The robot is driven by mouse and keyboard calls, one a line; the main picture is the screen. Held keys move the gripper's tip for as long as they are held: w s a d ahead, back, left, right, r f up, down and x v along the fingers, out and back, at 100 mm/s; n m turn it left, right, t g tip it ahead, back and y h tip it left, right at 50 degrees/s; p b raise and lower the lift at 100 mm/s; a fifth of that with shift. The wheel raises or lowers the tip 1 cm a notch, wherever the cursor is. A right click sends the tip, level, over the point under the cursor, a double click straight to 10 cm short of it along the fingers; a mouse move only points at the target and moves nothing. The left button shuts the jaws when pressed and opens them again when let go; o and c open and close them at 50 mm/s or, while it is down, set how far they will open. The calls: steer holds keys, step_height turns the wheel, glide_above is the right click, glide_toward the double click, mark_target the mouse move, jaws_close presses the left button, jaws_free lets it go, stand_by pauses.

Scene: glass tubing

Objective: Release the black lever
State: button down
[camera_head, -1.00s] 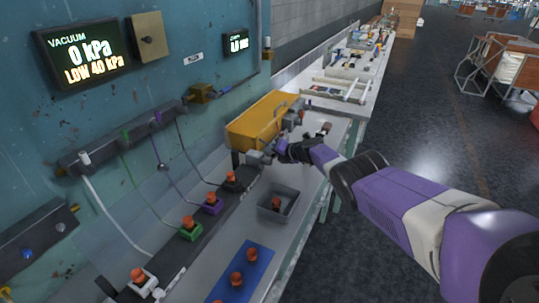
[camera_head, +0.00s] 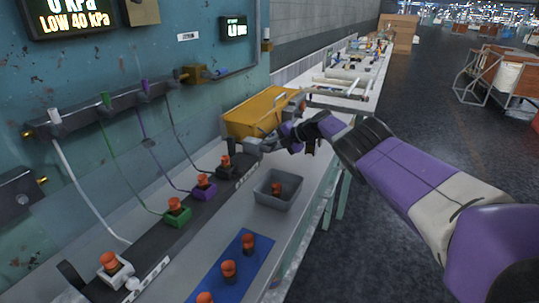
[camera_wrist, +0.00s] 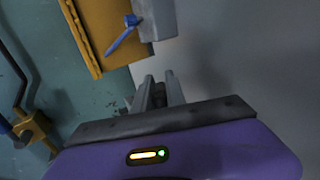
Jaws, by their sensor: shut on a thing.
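The black holder (camera_head: 227,171) with an orange-topped part stands at the far end of the dark rail, beside the yellow box. My gripper (camera_head: 254,146) is just behind and right of it, low over the bench. In the wrist view, my gripper's two grey fingers (camera_wrist: 160,91) are close together, with a small dark piece (camera_wrist: 160,88) between them. I take this piece for the black lever; most of it is hidden. A blue lever (camera_wrist: 122,36) on a grey block shows above the fingers, apart from them.
Purple (camera_head: 203,190), green (camera_head: 177,215) and white (camera_head: 115,272) holders line the rail, with tubes to the wall. The yellow box (camera_head: 262,108) is behind my gripper. A grey bin (camera_head: 258,196) and a blue mat (camera_head: 253,270) lie nearer. Bare bench separates them.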

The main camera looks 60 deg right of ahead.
mark_target(277, 143)
steer(key=shift+a+f+b, duration=0.15)
steer(key=shift+a+b, duration=0.05)
steer(key=shift+b, duration=0.45)
steer(key=c, duration=1.4)
jaws_free()
steer(key=shift+o, duration=0.2)
steer(key=shift+d, duration=0.1)
steer(key=p+v, duration=0.1)
steer(key=p, duration=0.1)
steer(key=p+v, duration=0.1)
steer(key=p, duration=0.2)
steer(key=shift+s+r, duration=0.1)
steer(key=shift+r, duration=0.35)
steer(key=p+v, duration=0.3)
steer(key=p, duration=0.2)
steer(key=shift+s+d+r, duration=0.1)
steer(key=shift+s, duration=0.15)
steer(key=shift+s+r+p, duration=0.25)
steer(key=shift+s+p, duration=0.5)
steer(key=shift+p, duration=0.5)
